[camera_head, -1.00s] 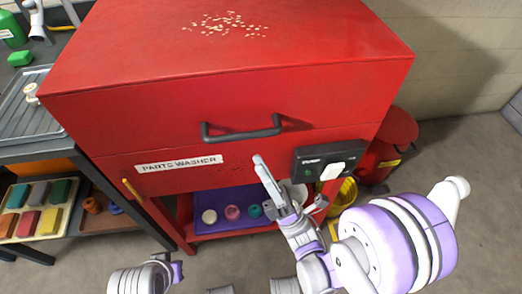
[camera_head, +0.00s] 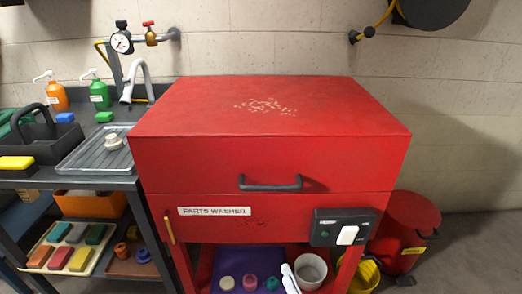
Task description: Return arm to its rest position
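My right gripper (camera_head: 290,278) shows only as a pale fingertip at the bottom edge, in front of the lower shelf of the red parts washer (camera_head: 265,165). The rest of that gripper and its arm are below the view. Whether its fingers are apart or together cannot be seen. My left gripper and arm are out of view. The washer's lid is down, with a dark handle (camera_head: 270,184) on its front.
A control box (camera_head: 330,233) with a white switch is on the washer's front right. Below are several round parts and a white cup (camera_head: 311,269). A red bin (camera_head: 405,230) and yellow bucket (camera_head: 366,275) stand right. A workbench with a sink tray (camera_head: 90,157) stands left.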

